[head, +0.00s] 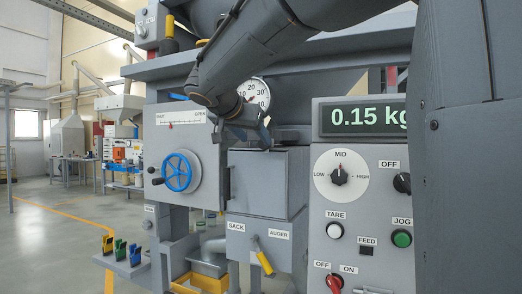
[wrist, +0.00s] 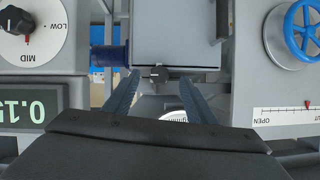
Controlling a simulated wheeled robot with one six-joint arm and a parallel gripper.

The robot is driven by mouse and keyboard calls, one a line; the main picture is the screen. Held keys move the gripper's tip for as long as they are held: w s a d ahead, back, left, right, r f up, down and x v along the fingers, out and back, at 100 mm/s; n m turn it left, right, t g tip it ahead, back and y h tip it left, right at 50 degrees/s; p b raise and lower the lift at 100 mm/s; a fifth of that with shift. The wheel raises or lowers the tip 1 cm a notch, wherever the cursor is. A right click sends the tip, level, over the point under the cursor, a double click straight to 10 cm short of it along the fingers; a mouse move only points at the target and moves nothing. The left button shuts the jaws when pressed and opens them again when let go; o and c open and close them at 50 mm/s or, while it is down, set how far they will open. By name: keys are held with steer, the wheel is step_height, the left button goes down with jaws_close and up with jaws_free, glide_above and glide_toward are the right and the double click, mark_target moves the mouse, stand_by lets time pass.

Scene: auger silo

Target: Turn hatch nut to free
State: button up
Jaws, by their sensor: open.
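The grey hatch box (head: 262,183) is in the middle of the head view, right of the blue handwheel. My gripper (head: 252,136) is at its top edge, pointing down and forward. In the wrist view, which is upside down, a small dark nut with a light mark (wrist: 158,74) sits at the edge of the grey hatch (wrist: 178,35). My gripper (wrist: 160,80) is open, with one finger on each side of the nut. I cannot tell whether the fingers touch it. In the head view the nut is hidden or too small to make out.
The blue handwheel (head: 177,173) stands left of the hatch. The control panel (head: 335,250), with its 0.15 kg display (head: 365,117), stands right. A round dial gauge (head: 257,93) is behind my gripper. A yellow-handled lever (head: 262,258) is below. Open floor lies at left.

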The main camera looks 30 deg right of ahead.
steer(key=w+d+f+p, duration=0.1)
steer(key=w+d+p, duration=0.1)
steer(key=w+d, duration=0.3)
steer(key=shift+d+f, duration=0.15)
steer(key=shift+d, duration=0.2)
steer(key=shift+s, duration=0.1)
steer(key=c, duration=1)
